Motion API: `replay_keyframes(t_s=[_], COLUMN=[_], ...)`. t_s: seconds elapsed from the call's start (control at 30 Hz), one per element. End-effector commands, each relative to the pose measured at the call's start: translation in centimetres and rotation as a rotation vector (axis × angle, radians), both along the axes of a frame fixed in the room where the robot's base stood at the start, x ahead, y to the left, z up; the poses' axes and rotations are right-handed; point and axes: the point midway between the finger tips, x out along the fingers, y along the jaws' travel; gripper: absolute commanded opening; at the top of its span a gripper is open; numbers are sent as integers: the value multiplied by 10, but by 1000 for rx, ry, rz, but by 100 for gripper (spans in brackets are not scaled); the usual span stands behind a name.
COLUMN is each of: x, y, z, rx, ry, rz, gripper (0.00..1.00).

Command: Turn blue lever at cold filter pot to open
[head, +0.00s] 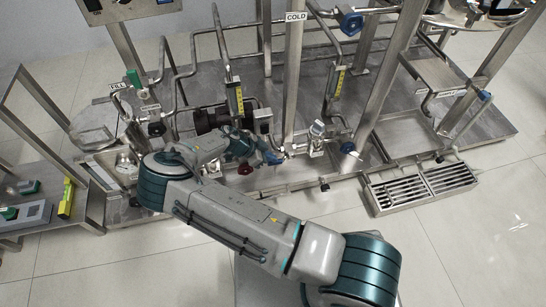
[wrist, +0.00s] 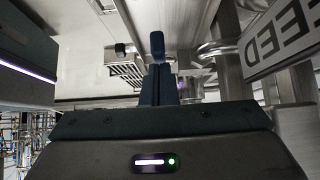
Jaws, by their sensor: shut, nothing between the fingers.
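The COLD sign (head: 296,16) is on a steel post at the top middle of the head view. A small blue piece (head: 271,157) shows low by that post, beside pipe fittings. I cannot tell for sure if it is the lever. Another blue handle (head: 348,148) is to its right. My gripper (head: 256,151) is close to the first blue piece, partly hidden by my wrist. In the wrist view my gripper (wrist: 158,68) is shut and empty. A dark blue upright piece (wrist: 157,44) shows at its fingertips; I cannot tell whether they touch.
A FEED sign (wrist: 275,42) and steel pipes are close on the right in the wrist view. A drain grating (head: 422,187) lies at the skid's right front. A yellow-marked sight glass (head: 338,82) stands behind. Open tiled floor is in front.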

Motion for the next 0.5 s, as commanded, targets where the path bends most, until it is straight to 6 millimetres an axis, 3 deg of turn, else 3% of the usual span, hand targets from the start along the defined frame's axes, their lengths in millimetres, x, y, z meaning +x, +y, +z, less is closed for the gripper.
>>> replay_keyframes(t_s=[0.5], x=[-1], y=[3], z=[-5], rx=[1], ry=[0], rz=[0], gripper=[0])
